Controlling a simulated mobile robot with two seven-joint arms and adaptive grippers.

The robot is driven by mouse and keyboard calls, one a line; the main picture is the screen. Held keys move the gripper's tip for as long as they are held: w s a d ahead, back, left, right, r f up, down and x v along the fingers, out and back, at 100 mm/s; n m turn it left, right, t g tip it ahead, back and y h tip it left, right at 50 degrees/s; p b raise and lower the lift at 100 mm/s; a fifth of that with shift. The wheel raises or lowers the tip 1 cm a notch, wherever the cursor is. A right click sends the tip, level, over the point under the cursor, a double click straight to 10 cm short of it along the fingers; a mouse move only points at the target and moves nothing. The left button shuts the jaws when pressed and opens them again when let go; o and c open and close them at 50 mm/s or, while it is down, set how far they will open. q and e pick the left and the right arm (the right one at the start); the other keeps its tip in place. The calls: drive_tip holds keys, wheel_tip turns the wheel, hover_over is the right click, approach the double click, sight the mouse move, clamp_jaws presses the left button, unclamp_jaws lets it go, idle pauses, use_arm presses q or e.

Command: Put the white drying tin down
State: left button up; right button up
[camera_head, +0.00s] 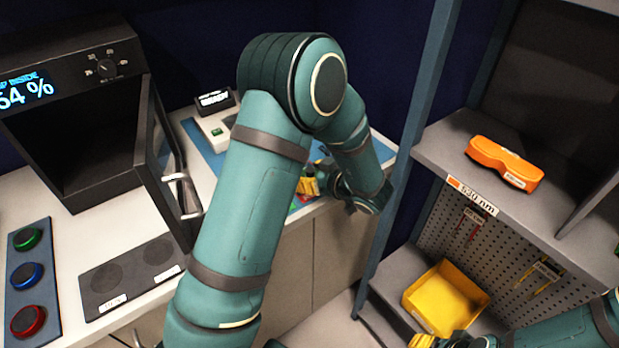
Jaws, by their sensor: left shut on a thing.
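My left arm reaches across the middle of the view and bends down to the far counter. My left gripper (309,182), with yellow fingertips, is low over the counter's right part, near its front edge. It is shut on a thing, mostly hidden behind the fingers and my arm. I cannot make out a white drying tin anywhere, so its shape and whether it touches the counter do not show. My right gripper (424,341) shows only a yellow tip at the bottom edge, and its opening cannot be told.
A black oven-like cabinet (125,50) with its door (165,165) open stands at left. Round buttons (27,273) and a dark two-disc plate (130,270) lie before it. A small white device (216,128) stands behind my arm. The right shelf holds an orange case (503,163); a yellow bin (445,298) stands below.

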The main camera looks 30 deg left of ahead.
use_arm(q)
drive_tip(key=shift+f, duration=0.15)
drive_tip(key=o, duration=1.2)
drive_tip(key=shift+f, duration=0.1)
drive_tip(key=shift+d+r, duration=0.25)
drive_tip(key=shift+r, duration=0.05)
drive_tip(key=p+v, duration=0.2)
drive_tip(key=v, duration=0.9)
drive_tip(key=shift+s+d+p, duration=0.1)
drive_tip(key=shift+d+p, duration=0.2)
